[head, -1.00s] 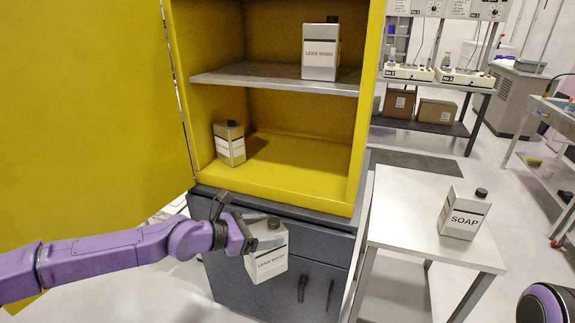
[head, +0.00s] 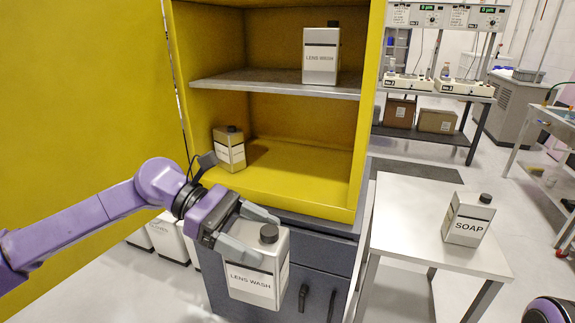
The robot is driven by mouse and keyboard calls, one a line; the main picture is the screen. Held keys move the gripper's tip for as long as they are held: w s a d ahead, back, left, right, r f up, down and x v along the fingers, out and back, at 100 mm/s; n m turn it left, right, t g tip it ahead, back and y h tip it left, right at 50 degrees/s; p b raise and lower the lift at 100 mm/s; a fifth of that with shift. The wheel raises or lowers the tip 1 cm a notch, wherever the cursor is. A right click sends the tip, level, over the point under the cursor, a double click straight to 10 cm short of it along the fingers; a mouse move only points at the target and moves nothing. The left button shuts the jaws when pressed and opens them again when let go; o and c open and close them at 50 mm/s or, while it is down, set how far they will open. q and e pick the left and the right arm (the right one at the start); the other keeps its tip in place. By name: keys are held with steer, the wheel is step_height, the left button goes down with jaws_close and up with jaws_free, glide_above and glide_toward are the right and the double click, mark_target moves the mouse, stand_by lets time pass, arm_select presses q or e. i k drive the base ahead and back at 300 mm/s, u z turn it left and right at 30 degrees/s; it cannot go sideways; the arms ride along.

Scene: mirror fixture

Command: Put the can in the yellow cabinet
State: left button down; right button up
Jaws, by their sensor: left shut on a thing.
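My left gripper (head: 252,230) is shut on a white can labelled LENS WASH (head: 258,270) with a black cap. It holds the can roughly upright, in front of the grey drawers and below the cabinet's floor level in the picture. The yellow cabinet (head: 300,172) stands open, its door (head: 80,90) swung to the left. One LENS WASH can (head: 321,55) stands on its metal shelf (head: 275,83). Another can (head: 229,148) stands at the left of its lower compartment. My right gripper is not in view.
A white table (head: 410,225) at the right bears a SOAP can (head: 468,220). The lower compartment's middle and right are clear. Several white containers (head: 165,240) stand on the floor behind my left arm. Grey drawers (head: 330,250) sit under the cabinet.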

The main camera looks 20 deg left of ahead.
mark_target(315, 178)
steer(key=i, duration=1)
